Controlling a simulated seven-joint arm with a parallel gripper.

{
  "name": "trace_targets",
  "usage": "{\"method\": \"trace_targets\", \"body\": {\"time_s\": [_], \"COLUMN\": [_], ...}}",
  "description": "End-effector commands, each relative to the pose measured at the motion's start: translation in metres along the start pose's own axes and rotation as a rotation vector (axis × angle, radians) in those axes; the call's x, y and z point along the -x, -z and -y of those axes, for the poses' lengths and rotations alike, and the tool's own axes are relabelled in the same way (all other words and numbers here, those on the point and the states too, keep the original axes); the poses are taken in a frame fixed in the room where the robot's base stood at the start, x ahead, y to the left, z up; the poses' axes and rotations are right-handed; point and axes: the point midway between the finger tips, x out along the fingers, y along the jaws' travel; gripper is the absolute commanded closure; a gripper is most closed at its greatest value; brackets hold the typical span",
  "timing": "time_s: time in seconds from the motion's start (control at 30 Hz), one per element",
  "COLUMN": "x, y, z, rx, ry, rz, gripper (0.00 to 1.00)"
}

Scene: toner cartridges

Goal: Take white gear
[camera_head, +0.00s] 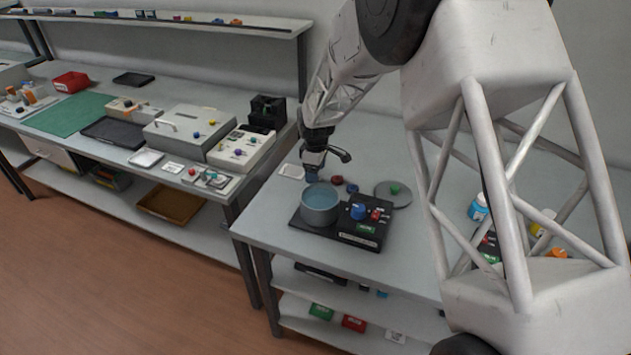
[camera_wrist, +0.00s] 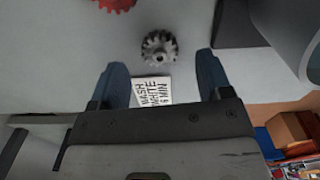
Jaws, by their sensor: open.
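The white gear (camera_wrist: 159,47), greyish with a central hole, lies on the grey table in the wrist view, just beyond the fingertips. My gripper (camera_wrist: 162,70) is open and empty, its two blue fingers spread to either side of the gear's line. The gear is apart from both fingers. In the head view my gripper (camera_head: 312,174) hangs over the table behind the grey tub. I cannot make out the white gear there. A card (camera_wrist: 151,92) reading "WASH WHITE 6 MIN" shows between the fingers.
A red gear (camera_wrist: 115,4) lies near the top edge; it appears red in the head view (camera_head: 337,181). The tub (camera_head: 320,207) with blue liquid stands on a black base with a blue knob (camera_head: 358,212). A round grey plate (camera_head: 402,201) holds something green.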

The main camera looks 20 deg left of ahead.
Motion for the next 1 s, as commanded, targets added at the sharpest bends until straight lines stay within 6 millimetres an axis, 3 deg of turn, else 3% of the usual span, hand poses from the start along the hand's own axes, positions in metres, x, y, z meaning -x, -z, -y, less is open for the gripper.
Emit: {"method": "trace_targets", "body": {"time_s": [0.23,0.8,0.83,1.0], "x": [-0.022,-0.023,-0.023,-0.023], "y": [0.000,0.000,0.000,0.000], "z": [0.000,0.000,0.000,0.000], "rx": [0.000,0.000,0.000,0.000], "ry": [0.001,0.000,0.000,0.001], "rz": [0.000,0.000,0.000,0.000], "gripper": [0.28,0.28,0.30,0.56]}}
